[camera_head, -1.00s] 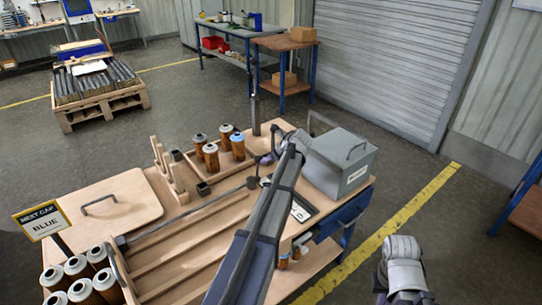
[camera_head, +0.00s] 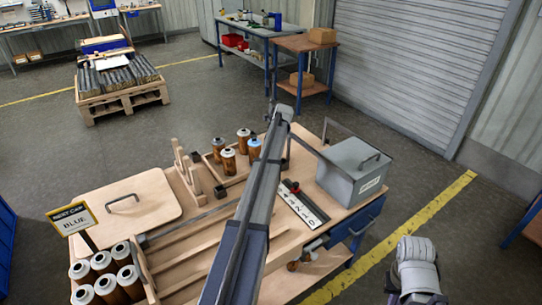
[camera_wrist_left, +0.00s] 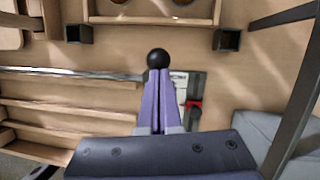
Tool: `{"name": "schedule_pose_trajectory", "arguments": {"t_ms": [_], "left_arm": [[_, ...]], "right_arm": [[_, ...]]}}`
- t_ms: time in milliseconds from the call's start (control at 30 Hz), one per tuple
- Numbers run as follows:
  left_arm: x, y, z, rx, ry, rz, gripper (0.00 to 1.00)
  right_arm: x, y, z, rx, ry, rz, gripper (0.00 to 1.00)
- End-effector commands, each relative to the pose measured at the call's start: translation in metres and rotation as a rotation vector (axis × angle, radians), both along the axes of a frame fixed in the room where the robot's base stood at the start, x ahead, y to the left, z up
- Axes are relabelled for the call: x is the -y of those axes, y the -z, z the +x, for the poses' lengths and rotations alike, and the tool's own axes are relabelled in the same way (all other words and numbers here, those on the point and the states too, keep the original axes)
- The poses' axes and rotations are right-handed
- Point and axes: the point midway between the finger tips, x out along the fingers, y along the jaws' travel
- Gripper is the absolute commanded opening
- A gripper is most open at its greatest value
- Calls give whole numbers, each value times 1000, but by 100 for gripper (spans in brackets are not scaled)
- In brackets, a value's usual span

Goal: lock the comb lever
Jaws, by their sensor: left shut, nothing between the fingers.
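The comb lever (camera_head: 195,218) is a long thin metal rod running along the back of the slotted wooden comb rack (camera_head: 190,245). In the left wrist view the rod (camera_wrist_left: 70,73) runs in from the left towards a black ball knob (camera_wrist_left: 159,58). My left gripper (camera_wrist_left: 158,74) is shut and empty, its purple fingertips right at the near side of the knob. I cannot tell whether they touch it. In the head view my left arm hides the gripper and the knob. My right gripper is out of view.
A tray (camera_head: 212,172) of brown cartridges stands behind the lever, with a wooden peg stand (camera_head: 187,168) beside it. A sign (camera_head: 72,218) reads BLUE. Several white-topped cartridges (camera_head: 105,262) stand front left.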

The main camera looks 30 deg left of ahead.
Motion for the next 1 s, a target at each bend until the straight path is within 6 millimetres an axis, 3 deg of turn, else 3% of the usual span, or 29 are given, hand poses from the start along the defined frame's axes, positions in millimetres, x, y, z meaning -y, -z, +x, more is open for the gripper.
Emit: {"name": "schedule_pose_trajectory", "arguments": {"t_ms": [667, 867, 1000], "left_arm": [[-3, -2, 1, 1, -3, 6, 0], [19, -13, 0, 1, 0, 5, 0], [46, -28, -2, 1, 0, 5, 0]], "right_arm": [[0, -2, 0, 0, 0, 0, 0], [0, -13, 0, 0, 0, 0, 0], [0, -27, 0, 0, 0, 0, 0]]}}
